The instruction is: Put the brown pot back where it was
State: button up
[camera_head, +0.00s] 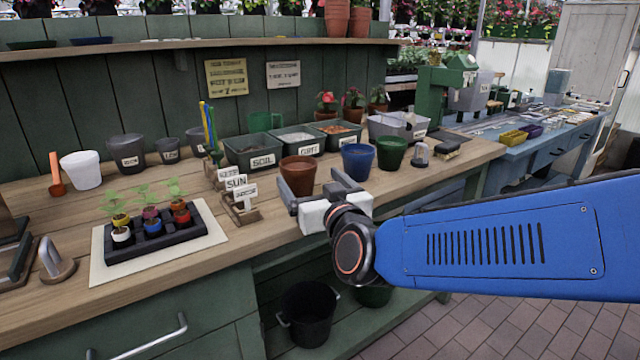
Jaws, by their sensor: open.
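The brown pot (299,176) stands upright on the wooden bench top, in a row with a blue pot (358,161) and a green pot (391,152) to its right. My gripper (312,186) is open, low over the bench's front edge. Its two fingers point toward the bench. I cannot tell whether a finger touches the brown pot.
Sign holders (240,196) stand left of the brown pot. A seedling tray (165,235) sits further left. Bins labelled soil (262,160) and grit stand behind. A black bucket (307,313) is on the lower shelf. Bare bench top lies between the signs and the seedling tray's mat.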

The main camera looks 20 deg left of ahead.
jog(key=shift+s+d, duration=0.1)
jog(key=s+d+f+m+g+h, duration=0.1)
jog(key=d+f+g+h, duration=0.2)
jog(key=d, duration=1)
jog(key=s+d+f+m+g+h, duration=0.15)
jog(key=d+f, duration=0.35)
jog(key=d, duration=0.8)
jog(key=s+d+f+m+g+h, duration=0.2)
jog(key=s+d+f+h, duration=0.1)
jog(key=s+d, duration=0.6)
jog(key=s+d+f+m+g+h, duration=0.3)
jog(key=s+d+f, duration=0.3)
jog(key=s+d, duration=0.3)
jog(key=d, duration=0.3)
jog(key=shift+d+f, duration=0.3)
jog(key=shift+d, duration=0.05)
